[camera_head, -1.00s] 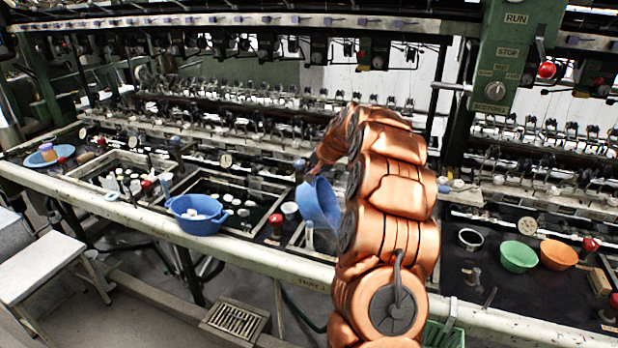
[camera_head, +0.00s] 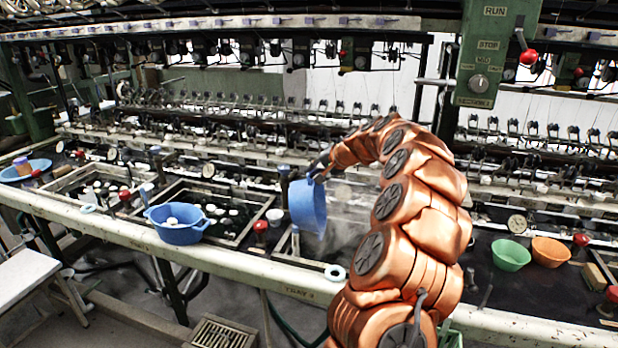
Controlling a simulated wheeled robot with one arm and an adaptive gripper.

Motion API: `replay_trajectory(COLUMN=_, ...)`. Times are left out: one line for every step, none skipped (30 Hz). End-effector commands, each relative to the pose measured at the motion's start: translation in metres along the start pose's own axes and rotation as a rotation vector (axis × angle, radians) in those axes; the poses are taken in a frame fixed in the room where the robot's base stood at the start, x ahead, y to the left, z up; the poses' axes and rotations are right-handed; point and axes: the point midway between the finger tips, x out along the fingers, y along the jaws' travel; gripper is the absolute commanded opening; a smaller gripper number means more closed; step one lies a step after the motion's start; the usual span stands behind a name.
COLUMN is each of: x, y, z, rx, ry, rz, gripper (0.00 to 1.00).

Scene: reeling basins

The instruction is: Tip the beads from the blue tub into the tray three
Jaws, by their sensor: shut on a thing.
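A blue tub (camera_head: 307,206) hangs tilted steeply on its side above the black bench, left of my copper-coloured arm. My gripper (camera_head: 318,172) is shut on the tub's upper edge. The inside of the tub is turned from view, so I cannot tell whether beads are in it. No beads can be made out below it. The label "TRAY 3" (camera_head: 299,292) is on the front rail below the tub. The basin opening above that label, tray three (camera_head: 287,243), shows only in part. The tub and my arm hide much of it.
A green bowl (camera_head: 510,256) and an orange bowl (camera_head: 550,252) stand at right. A red-knobbed valve (camera_head: 261,228) stands left of the tub. Pale haze hangs behind the tub.

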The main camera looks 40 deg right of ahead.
Motion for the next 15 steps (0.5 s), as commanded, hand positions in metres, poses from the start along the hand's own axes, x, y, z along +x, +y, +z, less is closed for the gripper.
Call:
replay_trajectory(x=-0.002, y=0.003, z=-0.001, rx=0.008, ry=0.003, rz=-0.018, gripper=0.00)
replay_trajectory(x=-0.004, y=0.004, z=-0.002, rx=0.012, ry=0.004, rz=-0.027, gripper=0.00)
replay_trajectory(x=-0.006, y=0.005, z=-0.003, rx=0.016, ry=0.005, rz=-0.039, gripper=0.00)
replay_trajectory(x=-0.008, y=0.005, z=-0.004, rx=0.019, ry=0.006, rz=-0.047, gripper=0.00)
replay_trajectory(x=-0.010, y=0.005, z=-0.005, rx=0.022, ry=0.006, rz=-0.055, gripper=0.00)
replay_trajectory(x=-0.012, y=0.006, z=-0.006, rx=0.027, ry=0.008, rz=-0.067, gripper=0.00)
replay_trajectory(x=-0.014, y=0.007, z=-0.007, rx=0.031, ry=0.009, rz=-0.076, gripper=0.00)
replay_trajectory(x=-0.016, y=0.008, z=-0.008, rx=0.036, ry=0.009, rz=-0.085, gripper=0.00)
replay_trajectory(x=-0.018, y=0.009, z=-0.009, rx=0.041, ry=0.010, rz=-0.096, gripper=0.00)
replay_trajectory(x=-0.020, y=0.009, z=-0.009, rx=0.044, ry=0.010, rz=-0.105, gripper=0.00)
replay_trajectory(x=-0.021, y=0.010, z=-0.010, rx=0.047, ry=0.010, rz=-0.114, gripper=0.00)
replay_trajectory(x=-0.024, y=0.011, z=-0.011, rx=0.052, ry=0.010, rz=-0.126, gripper=0.00)
replay_trajectory(x=-0.025, y=0.012, z=-0.011, rx=0.056, ry=0.010, rz=-0.135, gripper=0.00)
replay_trajectory(x=-0.027, y=0.013, z=-0.012, rx=0.060, ry=0.010, rz=-0.144, gripper=0.00)
replay_trajectory(x=-0.029, y=0.014, z=-0.013, rx=0.065, ry=0.009, rz=-0.155, gripper=0.00)
